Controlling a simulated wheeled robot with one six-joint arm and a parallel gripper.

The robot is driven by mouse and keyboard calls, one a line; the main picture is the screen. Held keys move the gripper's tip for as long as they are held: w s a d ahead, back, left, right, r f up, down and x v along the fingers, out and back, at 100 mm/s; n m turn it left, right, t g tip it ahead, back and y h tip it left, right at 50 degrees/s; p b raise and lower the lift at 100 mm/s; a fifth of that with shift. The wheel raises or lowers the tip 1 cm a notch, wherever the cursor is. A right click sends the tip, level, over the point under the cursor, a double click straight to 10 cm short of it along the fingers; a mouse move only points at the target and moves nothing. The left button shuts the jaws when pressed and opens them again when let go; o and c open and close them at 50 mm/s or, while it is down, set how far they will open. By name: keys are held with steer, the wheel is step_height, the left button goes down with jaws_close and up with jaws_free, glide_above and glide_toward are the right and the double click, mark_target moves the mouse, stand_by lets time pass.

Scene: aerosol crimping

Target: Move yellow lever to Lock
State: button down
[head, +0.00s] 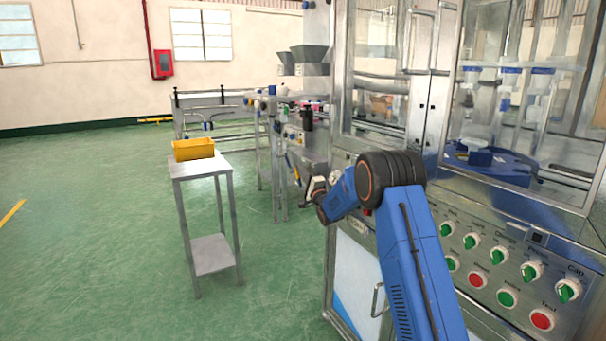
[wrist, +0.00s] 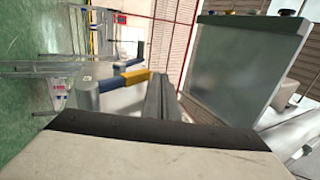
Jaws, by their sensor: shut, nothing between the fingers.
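In the wrist view, a short yellow piece (wrist: 137,77) sits in line with a dark blue grip (wrist: 110,83) on a pale fitting; it may be the yellow lever, but I cannot tell for sure. No Lock marking is readable. My gripper (wrist: 160,92) shows end-on at the lower middle; its fingers are shut and empty, close to the right of the yellow piece. Whether they touch it is unclear. In the head view my gripper (head: 318,190) is small, left of the machine front, its fingers hard to make out. I cannot pick out the lever there.
The glass-walled machine (head: 335,250) fills the right, with a control panel (head: 515,250) of green and red knobs. A small table (head: 212,262) bears a yellow bin (head: 193,149). A grey panel (wrist: 245,65) stands right in the wrist view. Green floor at left is clear.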

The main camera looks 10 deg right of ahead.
steer(key=shift+w+a, duration=0.1)
steer(key=shift+w, duration=0.25)
steer(key=shift+s+f, duration=0.1)
stand_by(0.4)
steer(key=v, duration=1.7)
steer(key=shift+s, duration=0.1)
stand_by(1.0)
